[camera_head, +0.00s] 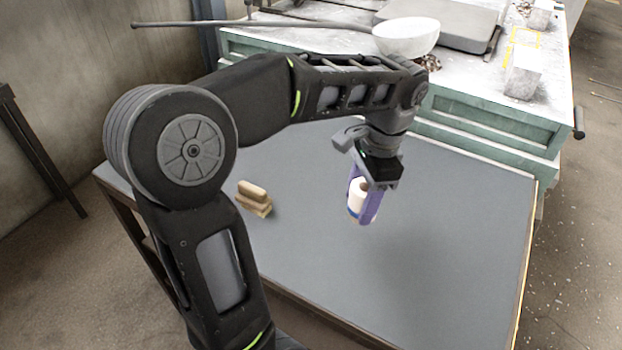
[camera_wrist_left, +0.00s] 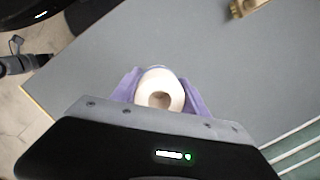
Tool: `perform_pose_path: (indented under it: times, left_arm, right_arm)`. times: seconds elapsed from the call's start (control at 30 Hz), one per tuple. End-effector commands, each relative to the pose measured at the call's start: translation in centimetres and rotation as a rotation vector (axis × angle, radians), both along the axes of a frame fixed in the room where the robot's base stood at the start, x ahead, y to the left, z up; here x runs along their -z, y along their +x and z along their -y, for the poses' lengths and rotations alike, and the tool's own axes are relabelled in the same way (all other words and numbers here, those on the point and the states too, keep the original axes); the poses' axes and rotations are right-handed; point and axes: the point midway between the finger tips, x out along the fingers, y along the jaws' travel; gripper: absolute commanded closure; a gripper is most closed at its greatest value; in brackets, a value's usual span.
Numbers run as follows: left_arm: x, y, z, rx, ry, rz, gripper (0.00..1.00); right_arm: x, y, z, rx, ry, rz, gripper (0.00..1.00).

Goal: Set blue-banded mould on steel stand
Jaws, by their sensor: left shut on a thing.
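The blue-banded mould (camera_head: 356,197) is a small white cylinder with a blue band low on its side. My left gripper (camera_head: 366,205), with purple fingers, is shut on it over the grey table (camera_head: 440,240). In the left wrist view the mould (camera_wrist_left: 160,92) shows from above as a cream ring with a brown hollow, between the purple fingers of my left gripper (camera_wrist_left: 160,95). I cannot tell whether its base touches the table. No steel stand is clearly recognisable in either view. My right gripper is not in view.
A wooden brush or block (camera_head: 254,198) lies on the table to the left; it also shows in the left wrist view (camera_wrist_left: 240,8). A green workbench (camera_head: 480,115) behind carries a white bowl (camera_head: 406,37), with a long handle beside it, and a pale block (camera_head: 525,72). The table's right side is clear.

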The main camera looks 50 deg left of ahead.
Motion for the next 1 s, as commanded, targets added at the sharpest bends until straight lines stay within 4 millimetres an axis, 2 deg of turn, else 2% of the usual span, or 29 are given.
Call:
perform_pose_path:
  times: [0.4, 0.63, 0.77, 1.0]
  left_arm:
    - [0.1, -0.5, -0.2, 0.013, 0.001, -0.001, 1.00]
    - [3.4, -0.5, -0.2, 0.013, 0.001, -0.001, 1.00]
    - [5.3, -0.5, -0.2, 0.013, 0.001, -0.004, 1.00]
    - [6.2, -0.4, -0.2, 0.012, 0.002, 0.000, 1.00]
  right_arm:
    - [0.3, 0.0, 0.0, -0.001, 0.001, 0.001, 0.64]
    - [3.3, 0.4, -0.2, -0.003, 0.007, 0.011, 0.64]
    - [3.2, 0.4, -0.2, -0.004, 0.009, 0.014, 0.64]
    - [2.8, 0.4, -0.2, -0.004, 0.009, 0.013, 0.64]
